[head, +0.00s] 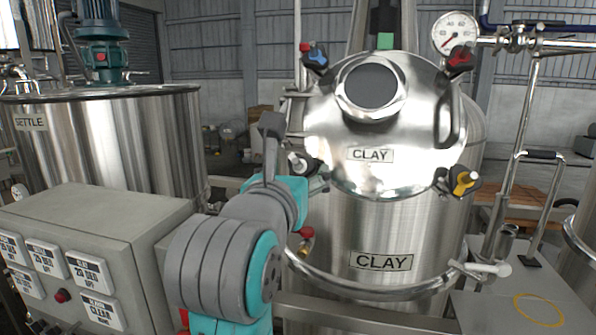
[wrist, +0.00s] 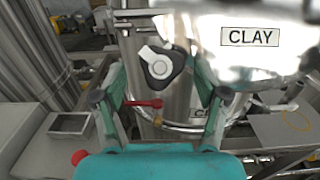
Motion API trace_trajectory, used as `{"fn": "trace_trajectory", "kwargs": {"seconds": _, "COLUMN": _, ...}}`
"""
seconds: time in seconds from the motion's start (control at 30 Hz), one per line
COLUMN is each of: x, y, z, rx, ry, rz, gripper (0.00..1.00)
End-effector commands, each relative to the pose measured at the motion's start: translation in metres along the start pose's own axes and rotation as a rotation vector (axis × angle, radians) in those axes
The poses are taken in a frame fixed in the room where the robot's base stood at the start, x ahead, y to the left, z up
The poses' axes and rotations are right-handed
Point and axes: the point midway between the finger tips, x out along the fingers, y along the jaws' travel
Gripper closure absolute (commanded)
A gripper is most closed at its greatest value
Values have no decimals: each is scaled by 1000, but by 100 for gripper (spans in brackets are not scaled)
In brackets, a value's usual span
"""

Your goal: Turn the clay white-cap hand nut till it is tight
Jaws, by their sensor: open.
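The clay white-cap hand nut (wrist: 158,66) is a dark lobed knob with a pale cap at the lower left of the clay tank's lid (head: 345,130). In the wrist view it sits between the fingers of my gripper (wrist: 158,84), toward their tips, with a gap on each side. My gripper is open and holds nothing. In the head view the nut (head: 297,162) is partly hidden behind my arm and gripper, and only its pale cap and some dark edge show. I cannot tell from these views how tight the nut is.
Other lid nuts have blue (head: 317,55), red (head: 460,60) and yellow (head: 463,181) caps. A red-handled valve (wrist: 146,103) shows below the nut in the wrist view. A grey control box (head: 90,245) stands at left, before the settle tank (head: 120,140).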

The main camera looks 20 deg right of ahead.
Motion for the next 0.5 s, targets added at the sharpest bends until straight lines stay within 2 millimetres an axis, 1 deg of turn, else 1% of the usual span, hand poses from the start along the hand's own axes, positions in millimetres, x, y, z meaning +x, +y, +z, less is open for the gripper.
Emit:
{"fn": "trace_trajectory", "kwargs": {"seconds": 0.03, "x": 4, "y": -1, "z": 0, "rx": 0, "ry": 0, "rz": -1, "gripper": 27}}
{"fn": "trace_trajectory", "kwargs": {"seconds": 0.13, "x": 8, "y": 0, "z": 0, "rx": 1, "ry": 0, "rz": -1, "gripper": 27}}
{"fn": "trace_trajectory", "kwargs": {"seconds": 0.43, "x": 10, "y": 0, "z": 0, "rx": 1, "ry": 0, "rz": 0, "gripper": 27}}
{"fn": "trace_trajectory", "kwargs": {"seconds": 0.47, "x": 10, "y": 0, "z": 0, "rx": 1, "ry": 0, "rz": 0, "gripper": 34}}
{"fn": "trace_trajectory", "kwargs": {"seconds": 0.5, "x": 10, "y": 0, "z": 0, "rx": 1, "ry": 0, "rz": 0, "gripper": 44}}
